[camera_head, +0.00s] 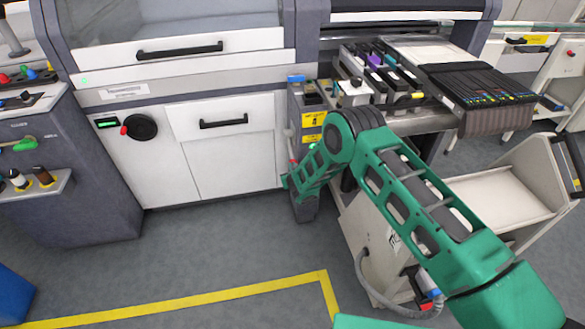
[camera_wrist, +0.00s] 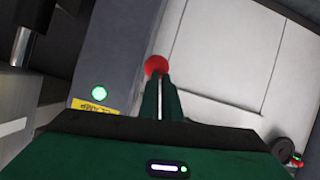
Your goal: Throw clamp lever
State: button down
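The clamp lever's round red knob (camera_wrist: 157,65) is in the wrist view, just beyond my fingertips, against the dark and white machine front. My gripper (camera_wrist: 161,82) has its two green fingers close together, with only a thin light gap between them. The fingertips overlap the lower edge of the knob in the picture; I cannot tell whether they touch it. The lever's shaft is hidden behind the fingers. In the head view a small red spot (camera_head: 293,161) shows beside my wrist at the narrow grey post, and my fingers are mostly hidden there.
In the head view, a feeder trolley (camera_head: 520,195) stands at the right. A black hand knob (camera_head: 139,127) is on the white cabinet. Grey floor in front is clear.

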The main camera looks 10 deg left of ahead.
jog(key=shift+s+f, duration=0.15)
jog(key=s+d+r, duration=0.2)
jog(key=s+d, duration=0.1)
jog(key=s, duration=0.7)
jog(key=shift+s+d, duration=0.2)
jog(key=shift+d, duration=0.15)
